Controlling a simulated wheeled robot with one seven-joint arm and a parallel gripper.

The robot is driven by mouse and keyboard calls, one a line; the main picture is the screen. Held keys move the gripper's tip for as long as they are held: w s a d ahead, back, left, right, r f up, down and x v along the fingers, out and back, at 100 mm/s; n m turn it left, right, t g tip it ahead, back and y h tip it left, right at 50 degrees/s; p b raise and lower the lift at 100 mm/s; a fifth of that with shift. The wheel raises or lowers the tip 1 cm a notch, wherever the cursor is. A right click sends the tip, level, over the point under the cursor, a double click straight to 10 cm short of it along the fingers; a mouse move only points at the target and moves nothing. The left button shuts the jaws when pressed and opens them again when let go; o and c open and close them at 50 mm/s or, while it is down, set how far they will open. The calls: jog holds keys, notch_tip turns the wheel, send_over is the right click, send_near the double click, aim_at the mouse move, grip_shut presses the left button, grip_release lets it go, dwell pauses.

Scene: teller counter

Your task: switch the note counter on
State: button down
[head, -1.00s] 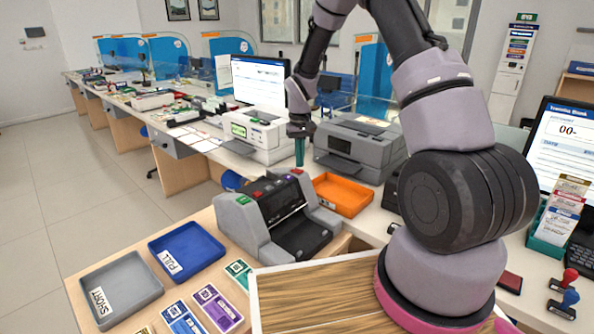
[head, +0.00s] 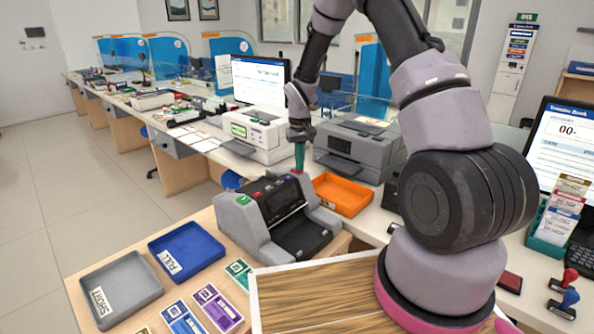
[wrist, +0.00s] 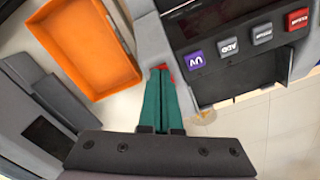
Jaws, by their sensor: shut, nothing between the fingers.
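The grey note counter (head: 262,232) stands upright on the wooden counter, with a dark front panel and a green button (head: 243,200) on its left top. In the wrist view its body (wrist: 205,12) fills the upper right, with a row of labelled buttons (wrist: 229,47). My gripper (head: 299,170) is shut and empty, its green fingers pointing down at the counter's far right top corner. In the wrist view the fingertips (wrist: 160,72) lie over a small red part (wrist: 168,70) on that corner, mostly hidden by them. I cannot tell whether they touch it.
An orange tray (head: 360,198) lies just right of the note counter and a grey printer (head: 347,146) behind it. Blue (head: 210,246) and grey (head: 138,268) trays and note bundles (head: 212,306) lie at the left front. A white machine (head: 243,146) stands behind.

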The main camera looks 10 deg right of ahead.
jog(key=shift+f, duration=0.1)
jog(key=shift+r, duration=3.45)
jog(key=shift+r, duration=0.1)
jog(key=s+d+r+m+t, duration=0.1)
jog(key=s+d+r+t, duration=0.1)
jog(key=s+r, duration=0.6)
jog(key=s+d+r+m+t, duration=0.15)
jog(key=s+r, duration=0.25)
jog(key=r, duration=0.9)
jog(key=s+d+r+m+t+y, duration=0.1)
jog(key=s+r+t, duration=0.1)
jog(key=s, duration=0.7)
jog(key=s+d+r+m+t+y, duration=0.1)
jog(key=s+r+m, duration=0.1)
jog(key=s+r, duration=0.3)
jog(key=s, duration=0.4)
jog(key=shift+d+r+t, duration=0.15)
jog(key=shift+r+t, duration=0.15)
jog(key=shift+t, duration=0.05)
